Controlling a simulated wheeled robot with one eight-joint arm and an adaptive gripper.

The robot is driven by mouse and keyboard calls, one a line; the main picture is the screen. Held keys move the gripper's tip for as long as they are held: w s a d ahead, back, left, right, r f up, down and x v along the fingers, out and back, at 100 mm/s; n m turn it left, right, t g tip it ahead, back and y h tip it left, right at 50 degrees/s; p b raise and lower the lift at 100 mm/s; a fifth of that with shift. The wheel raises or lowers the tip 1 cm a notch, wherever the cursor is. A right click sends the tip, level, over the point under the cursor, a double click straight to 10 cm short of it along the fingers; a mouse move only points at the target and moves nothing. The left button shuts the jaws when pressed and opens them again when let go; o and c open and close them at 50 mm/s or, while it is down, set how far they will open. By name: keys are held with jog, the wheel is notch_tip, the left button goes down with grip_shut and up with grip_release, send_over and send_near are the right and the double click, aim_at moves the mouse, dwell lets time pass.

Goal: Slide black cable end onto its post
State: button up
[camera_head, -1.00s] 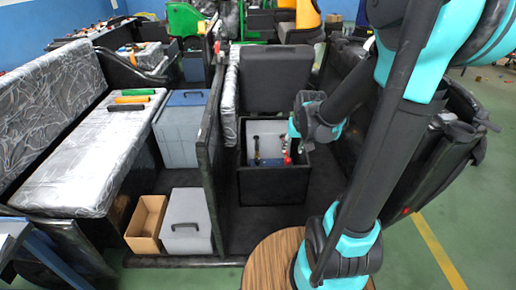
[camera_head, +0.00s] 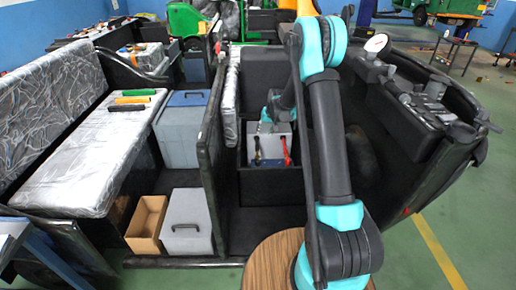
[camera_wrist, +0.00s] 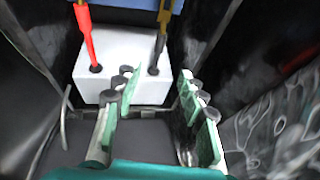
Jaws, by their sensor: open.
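The pale battery box (camera_wrist: 120,54) sits in a dark compartment; in the head view its face (camera_head: 270,147) shows below my gripper (camera_head: 266,119). In the wrist view, the red cable end (camera_wrist: 86,36) reaches a dark round post at the box's left. The black cable end (camera_wrist: 159,48), with a yellow-brown upper part, reaches the post at the right. I cannot tell how firmly either is seated. My gripper (camera_wrist: 157,78) is open, with nothing between its green-padded fingers. Its fingertips appear near the black cable end, apart from it.
Dark compartment walls (camera_head: 240,185) stand close around the box. A black partition (camera_head: 209,160) rises to the left. A grey box (camera_head: 186,222) and an open cardboard box (camera_head: 147,222) stand beyond it. A wrapped bench seat (camera_head: 95,150) lies further left.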

aim_at(258, 148)
jog(key=x, duration=1.8)
jog(key=shift+c, duration=0.2)
grip_shut()
